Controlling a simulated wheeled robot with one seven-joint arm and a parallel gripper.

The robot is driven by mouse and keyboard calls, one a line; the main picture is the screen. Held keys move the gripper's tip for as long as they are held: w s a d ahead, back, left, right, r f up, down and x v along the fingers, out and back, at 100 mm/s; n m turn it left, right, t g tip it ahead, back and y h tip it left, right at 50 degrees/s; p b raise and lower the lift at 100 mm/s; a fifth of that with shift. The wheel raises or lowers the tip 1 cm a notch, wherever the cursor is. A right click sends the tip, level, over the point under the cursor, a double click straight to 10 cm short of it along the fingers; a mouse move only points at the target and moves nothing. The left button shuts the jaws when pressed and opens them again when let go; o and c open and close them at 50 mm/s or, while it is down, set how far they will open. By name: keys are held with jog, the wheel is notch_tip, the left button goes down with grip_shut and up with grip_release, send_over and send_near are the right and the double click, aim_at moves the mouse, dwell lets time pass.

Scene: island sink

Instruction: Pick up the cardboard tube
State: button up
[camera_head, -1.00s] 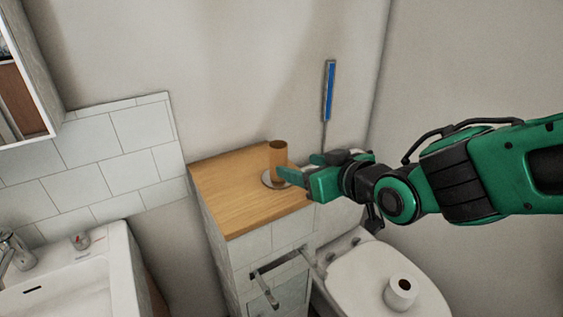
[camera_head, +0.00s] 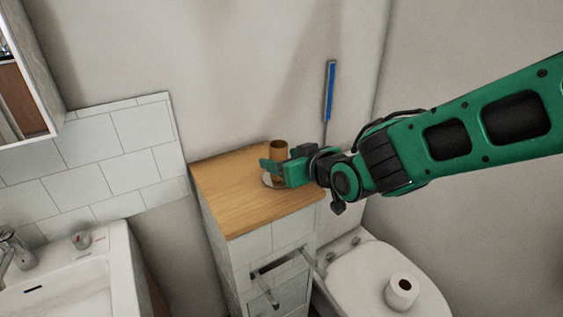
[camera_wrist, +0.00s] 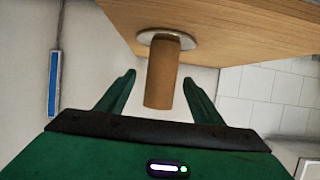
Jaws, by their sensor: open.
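The brown cardboard tube (camera_head: 277,149) stands upright on a round pale disc (camera_head: 268,181) on the wooden cabinet top. In the wrist view the tube (camera_wrist: 162,75) appears between my two green fingers, with its base on the disc (camera_wrist: 186,41). My gripper (camera_head: 270,166) is open at the tube, and its fingers hide the tube's lower part in the head view. In the wrist view my gripper (camera_wrist: 160,88) shows a gap on both sides of the tube. I cannot tell how far the fingers reach around it.
The wooden top (camera_head: 235,205) is otherwise clear. A blue-handled stick (camera_head: 329,92) stands by the wall behind. A toilet (camera_head: 370,275) with a paper roll (camera_head: 401,291) on it is at the lower right. A sink (camera_head: 85,280) is at the lower left.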

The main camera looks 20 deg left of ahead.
jog(key=c, duration=1.1)
jog(key=shift+r, duration=0.1)
